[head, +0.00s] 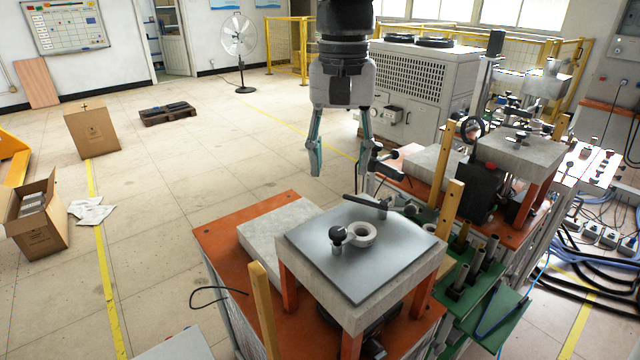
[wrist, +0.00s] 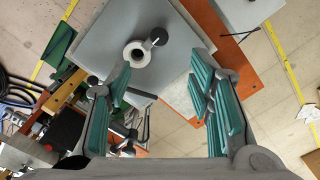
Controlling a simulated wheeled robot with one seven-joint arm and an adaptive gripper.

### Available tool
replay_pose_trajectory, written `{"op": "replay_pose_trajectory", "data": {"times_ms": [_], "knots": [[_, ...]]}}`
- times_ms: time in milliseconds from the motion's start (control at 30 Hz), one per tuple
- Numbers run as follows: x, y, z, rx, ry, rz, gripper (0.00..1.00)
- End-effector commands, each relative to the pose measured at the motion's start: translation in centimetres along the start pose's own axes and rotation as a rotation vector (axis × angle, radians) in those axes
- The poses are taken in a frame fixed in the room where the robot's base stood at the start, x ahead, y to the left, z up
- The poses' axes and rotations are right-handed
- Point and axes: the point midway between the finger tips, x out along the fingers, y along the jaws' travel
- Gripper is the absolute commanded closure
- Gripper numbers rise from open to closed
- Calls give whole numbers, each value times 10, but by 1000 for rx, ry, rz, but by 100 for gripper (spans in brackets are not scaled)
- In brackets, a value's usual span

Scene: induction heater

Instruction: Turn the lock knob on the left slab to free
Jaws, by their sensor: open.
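The left slab (head: 290,255) is a pale block on orange legs, topped by a grey metal plate (head: 400,245). A black round-headed knob (head: 338,234) stands on the plate beside a pale ring (head: 364,234). A black lever-like handle (head: 367,203) lies at the plate's far edge. In the wrist view the knob (wrist: 158,36) and ring (wrist: 137,54) show at the upper middle, beyond the fingertips. My gripper (head: 341,162) is open and empty, pointing down above and behind the slab, apart from it. I cannot tell the knob's lock setting.
An orange bench top (head: 225,240) carries the slab, with wooden posts (head: 264,305) standing beside it. A second slab (head: 520,150) with fittings stands at the right behind. Green trays with upright cylinders (head: 470,275) lie to the right.

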Motion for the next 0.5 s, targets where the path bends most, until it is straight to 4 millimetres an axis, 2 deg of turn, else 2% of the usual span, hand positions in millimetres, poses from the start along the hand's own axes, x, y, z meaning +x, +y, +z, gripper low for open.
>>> {"op": "replay_pose_trajectory", "data": {"times_ms": [167,500], "knots": [[22,0,1,0,-5,2,52],[88,1,1,0,-4,3,52]]}}
